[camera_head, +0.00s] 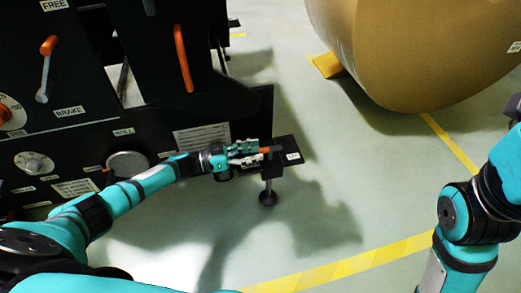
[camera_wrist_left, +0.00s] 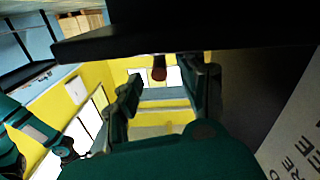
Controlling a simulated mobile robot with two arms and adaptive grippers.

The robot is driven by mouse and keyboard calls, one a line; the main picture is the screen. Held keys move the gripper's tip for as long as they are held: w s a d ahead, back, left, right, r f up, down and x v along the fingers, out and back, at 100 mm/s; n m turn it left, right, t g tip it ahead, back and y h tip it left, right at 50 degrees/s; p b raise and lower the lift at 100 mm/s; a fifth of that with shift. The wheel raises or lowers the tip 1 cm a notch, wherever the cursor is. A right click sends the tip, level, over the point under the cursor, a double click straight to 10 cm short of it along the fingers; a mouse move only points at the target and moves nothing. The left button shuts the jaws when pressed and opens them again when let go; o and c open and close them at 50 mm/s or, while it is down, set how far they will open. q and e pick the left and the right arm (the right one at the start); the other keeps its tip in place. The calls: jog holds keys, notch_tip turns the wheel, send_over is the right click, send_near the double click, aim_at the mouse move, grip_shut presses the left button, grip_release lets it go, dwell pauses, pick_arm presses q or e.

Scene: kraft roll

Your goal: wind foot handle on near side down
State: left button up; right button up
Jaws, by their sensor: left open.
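The foot handle (camera_head: 266,150) has a small orange grip at the front corner of the black machine, by a black plate (camera_head: 288,144). The foot (camera_head: 268,197) is a round black pad on a short post below it, near the floor. My left gripper (camera_head: 252,153) is open, its fingertips at the handle. In the left wrist view the red-orange grip (camera_wrist_left: 159,69) shows ahead between the two spread fingers (camera_wrist_left: 165,88), under a dark overhang. I cannot tell whether a finger touches it. My right gripper is outside the view.
The black machine (camera_head: 203,105) carries an orange-tipped lever (camera_head: 45,68), a curved orange handle (camera_head: 183,58) and knobs. A large brown paper roll (camera_head: 400,50) rests on the floor at back right, against an orange wedge (camera_head: 327,65). Pale floor with yellow lines is clear in front.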

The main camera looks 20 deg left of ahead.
pick_arm(q)
jog(key=v, duration=0.9)
jog(key=shift+a, duration=0.15)
